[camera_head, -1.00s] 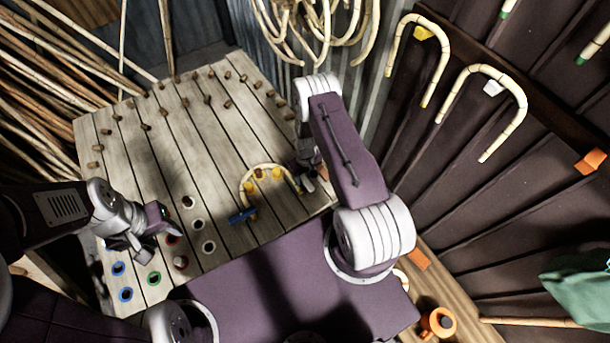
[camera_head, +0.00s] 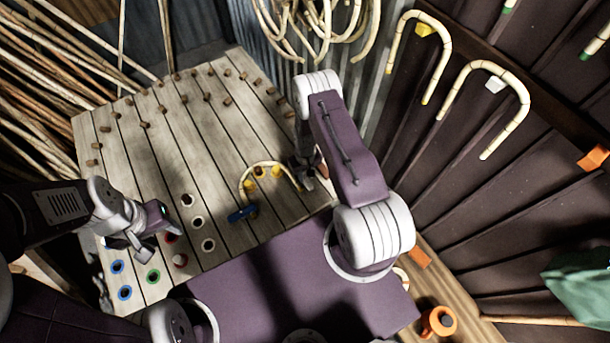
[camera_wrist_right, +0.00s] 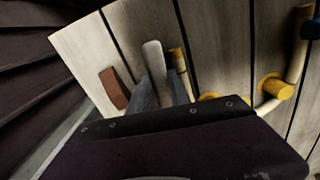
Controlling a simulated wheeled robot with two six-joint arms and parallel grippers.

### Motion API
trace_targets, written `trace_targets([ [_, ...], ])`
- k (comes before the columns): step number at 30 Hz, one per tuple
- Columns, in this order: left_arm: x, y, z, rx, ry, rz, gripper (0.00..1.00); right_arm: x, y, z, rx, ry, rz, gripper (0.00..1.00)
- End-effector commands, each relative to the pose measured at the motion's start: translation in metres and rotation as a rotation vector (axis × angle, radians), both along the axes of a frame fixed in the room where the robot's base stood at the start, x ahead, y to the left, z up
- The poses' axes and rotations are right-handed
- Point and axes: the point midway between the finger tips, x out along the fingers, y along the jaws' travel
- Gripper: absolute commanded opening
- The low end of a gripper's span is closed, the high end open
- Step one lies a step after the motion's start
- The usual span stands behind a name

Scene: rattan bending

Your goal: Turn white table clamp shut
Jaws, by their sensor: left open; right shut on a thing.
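The white table clamp (camera_wrist_right: 156,75) shows as a pale upright handle in the right wrist view, by the table's edge. My right gripper (camera_wrist_right: 160,92) has its grey fingers around the lower part of this handle and is shut on it. In the head view my right gripper (camera_head: 308,182) is at the table's right edge, beside the right end of a bent rattan cane (camera_head: 248,176); the clamp is mostly hidden there. My left gripper (camera_head: 135,247) is open and empty above the table's left part.
The slatted table (camera_head: 225,140) carries several wooden pegs at the back and colored holes at front left. Yellow pegs (camera_head: 260,172) and a blue clamp (camera_head: 242,214) stand by the cane. A brown block (camera_wrist_right: 114,88) is left of the white handle. Bent canes hang on the right wall.

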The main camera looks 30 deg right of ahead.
Motion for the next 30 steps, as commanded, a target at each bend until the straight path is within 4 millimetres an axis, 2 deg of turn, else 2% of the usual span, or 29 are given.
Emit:
trace_targets([
  [12, 0.000, 0.000, -0.029, 0.000, 0.000, 0.000, 0.47, 0.000, 0.000, -0.003, 0.000, 0.000, -0.370, 0.00],
  [30, 0.000, 0.000, -0.059, 0.000, 0.000, 0.000, 0.47, 0.000, 0.000, -0.002, 0.000, 0.000, -0.939, 0.00],
])
